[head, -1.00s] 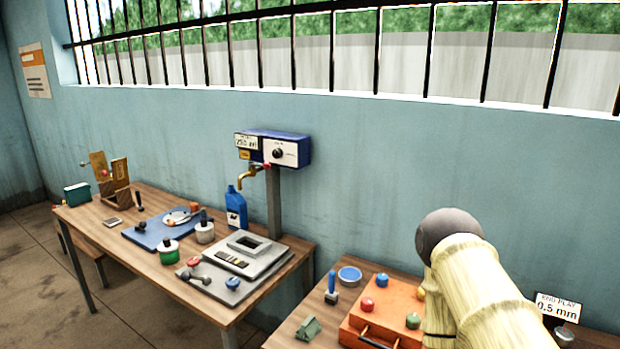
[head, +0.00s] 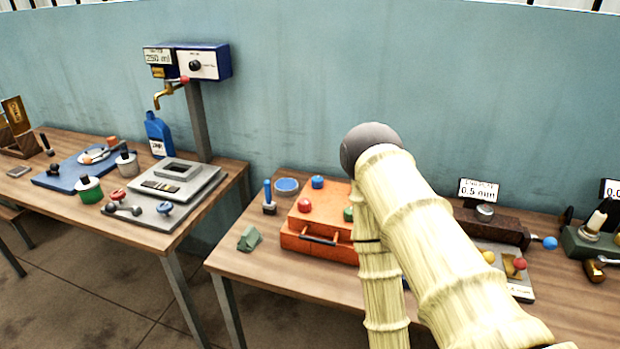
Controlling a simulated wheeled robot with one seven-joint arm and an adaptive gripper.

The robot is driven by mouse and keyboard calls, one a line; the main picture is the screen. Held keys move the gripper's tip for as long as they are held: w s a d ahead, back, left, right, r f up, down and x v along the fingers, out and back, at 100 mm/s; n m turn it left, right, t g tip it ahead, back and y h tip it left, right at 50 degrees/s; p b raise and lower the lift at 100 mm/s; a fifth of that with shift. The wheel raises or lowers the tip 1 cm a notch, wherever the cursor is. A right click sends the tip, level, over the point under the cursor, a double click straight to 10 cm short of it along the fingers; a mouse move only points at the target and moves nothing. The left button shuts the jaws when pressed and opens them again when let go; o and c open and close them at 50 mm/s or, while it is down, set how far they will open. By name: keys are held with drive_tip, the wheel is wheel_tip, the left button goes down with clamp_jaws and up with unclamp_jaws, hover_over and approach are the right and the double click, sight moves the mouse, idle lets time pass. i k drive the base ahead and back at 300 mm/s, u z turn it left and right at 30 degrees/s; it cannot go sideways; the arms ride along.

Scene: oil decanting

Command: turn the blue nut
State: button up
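I cannot tell for sure which blue part is the nut. A blue round knob (head: 550,243) sticks out at the right end of a dark brown block (head: 490,226) on the right bench. Another blue knob (head: 318,182) sits on the orange box (head: 330,238), beside a red knob (head: 305,205) and a green one (head: 348,213). A third blue knob (head: 164,208) is on the grey plate of the left bench. My arm, in a pale ribbed sleeve, rises in front of the right bench and hides part of it. My gripper is not in view.
A sign (head: 478,190) reading 0.5 mm stands behind the brown block. In front of the block is a plate with a yellow and a red knob (head: 520,264). A green base with a candle-like post (head: 597,222) is at far right. A gap separates the benches.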

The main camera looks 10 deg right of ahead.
sight(316, 181)
drive_tip(key=u, duration=1.7)
drive_tip(key=k, duration=0.6)
drive_tip(key=z, duration=1.1)
